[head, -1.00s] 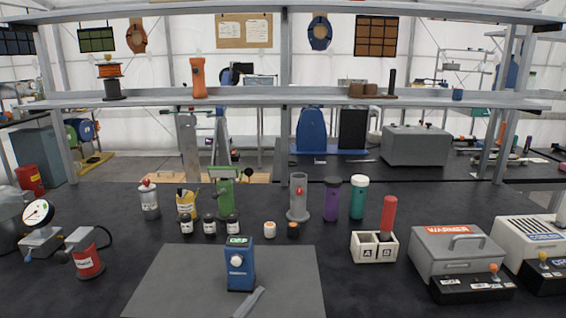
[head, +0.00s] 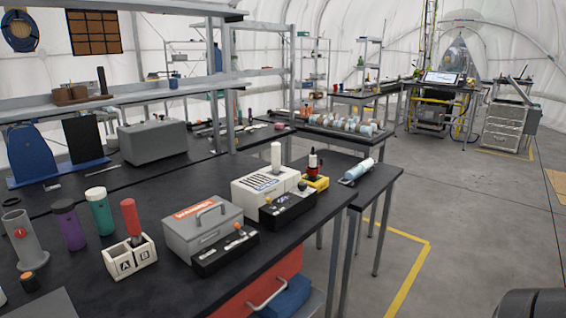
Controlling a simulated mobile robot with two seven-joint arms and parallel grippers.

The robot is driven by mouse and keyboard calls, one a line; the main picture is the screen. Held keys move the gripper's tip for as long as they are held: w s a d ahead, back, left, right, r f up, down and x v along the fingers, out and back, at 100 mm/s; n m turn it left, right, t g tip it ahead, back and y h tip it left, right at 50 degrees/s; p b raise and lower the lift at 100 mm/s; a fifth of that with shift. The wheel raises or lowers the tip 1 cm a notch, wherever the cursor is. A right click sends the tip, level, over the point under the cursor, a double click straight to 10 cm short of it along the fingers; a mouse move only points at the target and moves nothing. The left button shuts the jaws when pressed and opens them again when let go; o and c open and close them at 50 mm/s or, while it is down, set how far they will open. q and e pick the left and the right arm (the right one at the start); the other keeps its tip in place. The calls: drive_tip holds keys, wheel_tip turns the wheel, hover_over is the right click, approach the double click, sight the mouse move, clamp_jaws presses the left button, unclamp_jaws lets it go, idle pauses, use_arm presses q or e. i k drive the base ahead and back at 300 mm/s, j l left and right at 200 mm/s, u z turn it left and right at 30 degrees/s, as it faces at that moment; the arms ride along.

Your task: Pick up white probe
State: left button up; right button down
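A white cylinder (head: 276,157), which looks like the white probe, stands upright at the top of the white ribbed box (head: 262,190) on the dark bench. I cannot tell how its lower end sits in the box. A red-topped probe (head: 130,215) stands in the white two-slot block marked A and B (head: 143,263), further left. Neither of my grippers shows in the head view. A dark rounded shape at the bottom right corner may be part of me.
A grey lidded warmer box (head: 203,227) stands left of the white box. A yellow-based stand (head: 316,181) and a pale blue tool (head: 357,171) lie to its right. Purple (head: 68,224) and green (head: 101,211) bottles stand at left. Open floor (head: 450,220) lies right of the bench.

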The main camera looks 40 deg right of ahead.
sight(275, 147)
drive_tip(key=z, duration=0.4)
drive_tip(key=l+z, duration=0.15)
drive_tip(key=z, duration=0.7)
drive_tip(key=u, duration=0.75)
drive_tip(key=l+u, duration=0.45)
drive_tip(key=u, duration=0.3)
drive_tip(key=l+u, duration=0.35)
drive_tip(key=k+l+u, duration=0.1)
drive_tip(key=l+u, duration=0.15)
drive_tip(key=l, duration=0.15)
drive_tip(key=k+l+u, duration=0.1)
drive_tip(key=l+u, duration=0.2)
drive_tip(key=l, duration=0.1)
